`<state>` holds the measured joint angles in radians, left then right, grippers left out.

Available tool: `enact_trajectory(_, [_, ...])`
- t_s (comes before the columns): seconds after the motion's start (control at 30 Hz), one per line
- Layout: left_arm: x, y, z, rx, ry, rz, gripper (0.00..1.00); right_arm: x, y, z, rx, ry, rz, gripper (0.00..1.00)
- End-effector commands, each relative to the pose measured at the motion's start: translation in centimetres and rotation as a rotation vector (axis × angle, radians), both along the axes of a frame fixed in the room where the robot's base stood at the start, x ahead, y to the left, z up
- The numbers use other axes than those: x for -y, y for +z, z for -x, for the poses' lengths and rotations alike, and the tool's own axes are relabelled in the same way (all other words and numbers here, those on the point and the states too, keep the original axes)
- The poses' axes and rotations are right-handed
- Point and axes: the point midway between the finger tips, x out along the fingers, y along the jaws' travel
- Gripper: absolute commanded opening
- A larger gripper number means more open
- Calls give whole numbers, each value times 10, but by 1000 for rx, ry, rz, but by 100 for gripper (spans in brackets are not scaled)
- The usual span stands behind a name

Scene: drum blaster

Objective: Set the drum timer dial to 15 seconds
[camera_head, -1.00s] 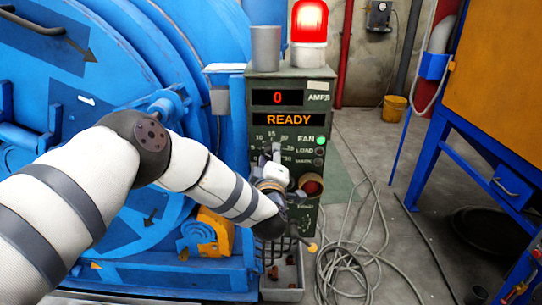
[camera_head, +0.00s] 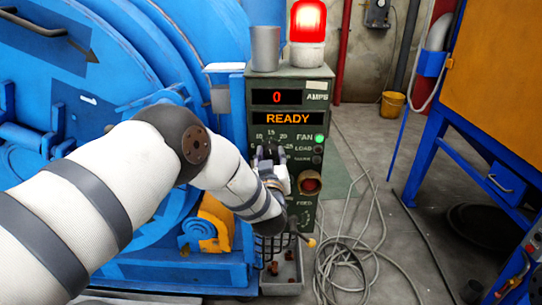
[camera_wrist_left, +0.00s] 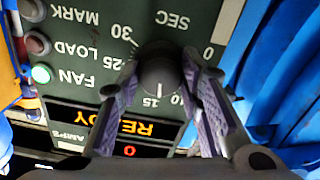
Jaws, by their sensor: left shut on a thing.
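The timer dial (camera_wrist_left: 158,76) is a dark round knob on the green control panel (camera_head: 262,222). It shows upside down in the left wrist view, ringed by the numbers 0, 10, 15, 25 and 30, with SEC beyond it. The white mark on the knob points toward the 15 label (camera_wrist_left: 150,102), slightly to the side of the 10. My left gripper (camera_head: 268,152) is shut on the knob, one finger on each side.
The display reads READY (camera_head: 288,118) with a 0 above. The FAN light (camera_head: 319,138) glows green. A red beacon (camera_head: 308,20) and a grey cup (camera_head: 265,48) stand on the panel. The blue drum (camera_head: 45,115) is left. Loose cable (camera_head: 345,255) lies on the floor.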

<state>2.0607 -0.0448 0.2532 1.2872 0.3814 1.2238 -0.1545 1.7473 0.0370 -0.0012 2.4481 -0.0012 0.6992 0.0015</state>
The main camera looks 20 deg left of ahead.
Motion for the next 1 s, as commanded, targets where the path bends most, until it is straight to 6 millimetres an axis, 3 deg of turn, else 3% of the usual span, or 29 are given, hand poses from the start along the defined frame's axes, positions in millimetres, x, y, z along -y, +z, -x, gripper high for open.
enact_trajectory(0.4, [0, -2, 1, -47, 0, -151, 6, 0, 1, -1, 2, 0, 0, 40])
enact_trajectory(0.93, [-1, -2, 1, -53, 1, -167, 6, 0, 1, -1, 2, 0, 0, 40])
enact_trajectory(0.97, [-1, -2, 1, -53, 1, -167, 40, 0, 1, -1, 2, 0, 0, 40])
enact_trajectory(1.0, [-1, -2, 1, -53, 1, -167, 49, 0, 1, -1, 2, 0, 0, 40])
